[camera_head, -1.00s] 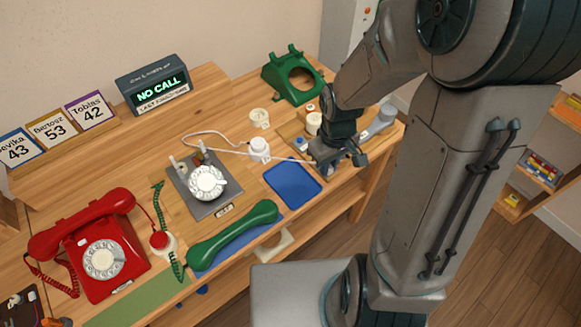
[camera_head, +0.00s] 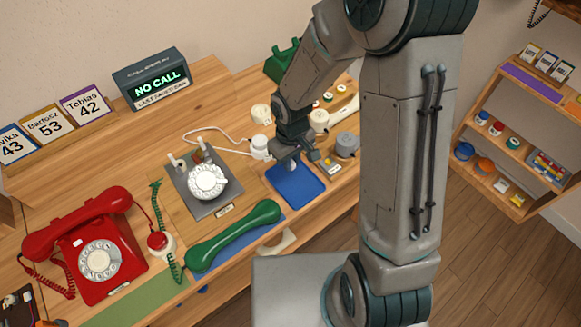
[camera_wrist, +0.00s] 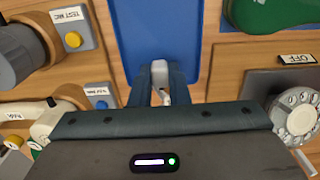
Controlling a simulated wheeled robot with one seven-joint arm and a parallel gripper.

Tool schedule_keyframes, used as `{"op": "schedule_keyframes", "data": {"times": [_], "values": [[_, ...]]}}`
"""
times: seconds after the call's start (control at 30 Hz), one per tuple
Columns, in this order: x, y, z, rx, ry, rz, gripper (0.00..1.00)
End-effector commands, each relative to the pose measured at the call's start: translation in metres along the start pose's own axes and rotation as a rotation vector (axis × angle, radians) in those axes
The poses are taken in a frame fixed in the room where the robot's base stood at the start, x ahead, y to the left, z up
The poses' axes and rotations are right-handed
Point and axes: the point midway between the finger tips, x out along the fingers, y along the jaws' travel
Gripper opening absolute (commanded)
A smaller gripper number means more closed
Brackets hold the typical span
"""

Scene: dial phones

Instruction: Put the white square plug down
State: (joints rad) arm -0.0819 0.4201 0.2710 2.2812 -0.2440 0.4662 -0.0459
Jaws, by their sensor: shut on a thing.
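My gripper (camera_head: 292,158) is shut on the white square plug (camera_wrist: 160,70), whose pale end shows between the two dark fingers in the wrist view. In the head view the plug (camera_head: 291,167) is a small pale spot under the fingers. The gripper is over the far part of the blue mat (camera_head: 300,190), which also fills the upper middle of the wrist view (camera_wrist: 185,25). I cannot tell whether the plug touches the mat. The fingers hide most of it.
The grey dial unit (camera_head: 205,195) stands left of the mat, and a green handset (camera_head: 232,236) lies nearer. A white round socket (camera_head: 261,147) with a cable is just left of my gripper. A labelled test box (camera_wrist: 75,28) is close by. The mat's near part is clear.

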Motion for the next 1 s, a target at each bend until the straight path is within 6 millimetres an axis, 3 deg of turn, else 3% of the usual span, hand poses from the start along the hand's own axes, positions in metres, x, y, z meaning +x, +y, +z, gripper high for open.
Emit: {"op": "schedule_keyframes", "data": {"times": [0.4, 0.87, 0.9, 0.93, 1.0], "values": [[0.039, -0.001, -0.003, 0.000, -0.002, 0.000, 0.00], [0.048, -0.001, -0.003, 0.001, 0.000, 0.001, 0.00], [0.045, -0.001, -0.003, 0.001, 0.000, 0.001, 0.26], [0.045, -0.001, -0.003, 0.001, 0.000, 0.001, 0.35], [0.045, -0.001, -0.003, 0.001, 0.000, 0.001, 0.37]]}}
